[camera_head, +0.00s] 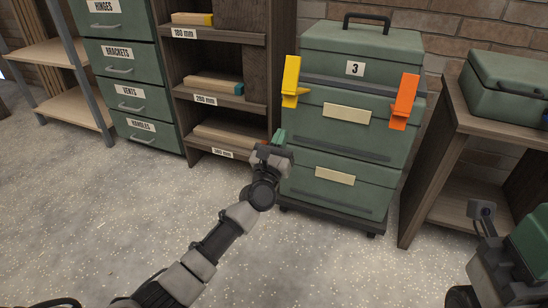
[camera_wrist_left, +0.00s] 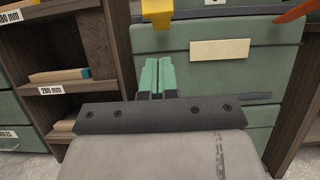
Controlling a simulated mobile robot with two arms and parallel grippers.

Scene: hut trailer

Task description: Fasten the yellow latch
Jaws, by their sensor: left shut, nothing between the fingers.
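The yellow latch (camera_head: 291,82) is on the left front edge of the green stacked toolbox (camera_head: 360,55), at the seam below the top box marked 3. Its lower end also shows at the top of the left wrist view (camera_wrist_left: 157,12). My left gripper (camera_head: 279,136) is shut and empty, its green fingertips (camera_wrist_left: 157,76) together, below the latch and in front of the stack's left side. It appears apart from the latch. Part of my right arm shows at the lower right; its fingertips are not clearly visible.
An orange latch (camera_head: 404,101) sits on the stack's right side and tilts outward. A wooden shelf (camera_head: 230,120) stands close left of the stack, beside green drawers (camera_head: 133,98). A wooden bench (camera_head: 478,121) with a green case (camera_head: 505,88) stands right. The floor in front is clear.

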